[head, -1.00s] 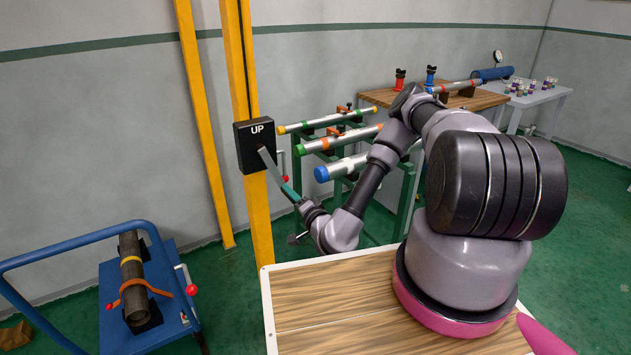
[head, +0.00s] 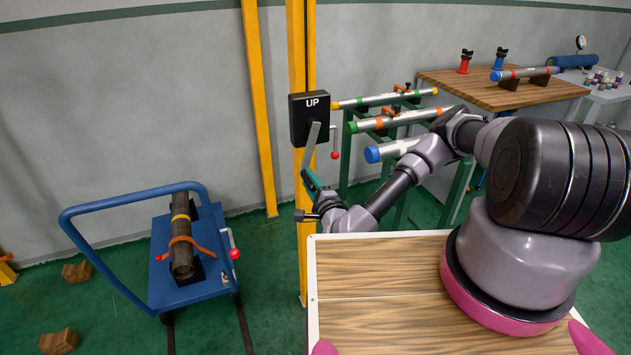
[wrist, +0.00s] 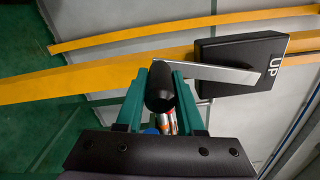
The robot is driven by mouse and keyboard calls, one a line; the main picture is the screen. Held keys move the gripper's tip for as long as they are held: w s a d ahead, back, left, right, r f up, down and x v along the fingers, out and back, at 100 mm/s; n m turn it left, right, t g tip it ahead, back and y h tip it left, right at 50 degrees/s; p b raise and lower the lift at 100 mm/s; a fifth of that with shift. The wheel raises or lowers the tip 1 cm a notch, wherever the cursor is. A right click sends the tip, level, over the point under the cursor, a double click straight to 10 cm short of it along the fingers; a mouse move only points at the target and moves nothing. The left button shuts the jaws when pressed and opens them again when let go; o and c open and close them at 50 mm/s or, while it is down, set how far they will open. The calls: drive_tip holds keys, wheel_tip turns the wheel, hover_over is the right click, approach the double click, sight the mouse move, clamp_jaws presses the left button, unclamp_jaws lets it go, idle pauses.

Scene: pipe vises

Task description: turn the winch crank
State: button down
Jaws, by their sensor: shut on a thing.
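The black winch box (head: 310,132) marked UP is fixed to a yellow post. It also shows in the wrist view (wrist: 228,52). Its flat silver crank arm (head: 310,148) hangs down from the box front, tilted slightly left. In the wrist view the crank arm (wrist: 212,73) runs from the box to a black handle (wrist: 160,88). My gripper (head: 309,180) is below the box at the crank's lower end. In the wrist view its teal fingers (wrist: 159,78) are shut around the black handle, one on each side.
A red-ball lever (head: 334,154) hangs just right of the box. A green rack (head: 345,165) with pipes stands behind my arm. A blue cart (head: 212,286) carrying a strapped pipe stands left. A wooden bench (head: 455,88) is at back right. Green floor between cart and post is clear.

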drive_tip(key=shift+s+a, duration=0.1)
drive_tip(key=shift+a, duration=0.05)
drive_tip(key=c, duration=0.5)
unclamp_jaws()
drive_tip(key=v, duration=1)
drive_tip(key=shift+s, duration=0.35)
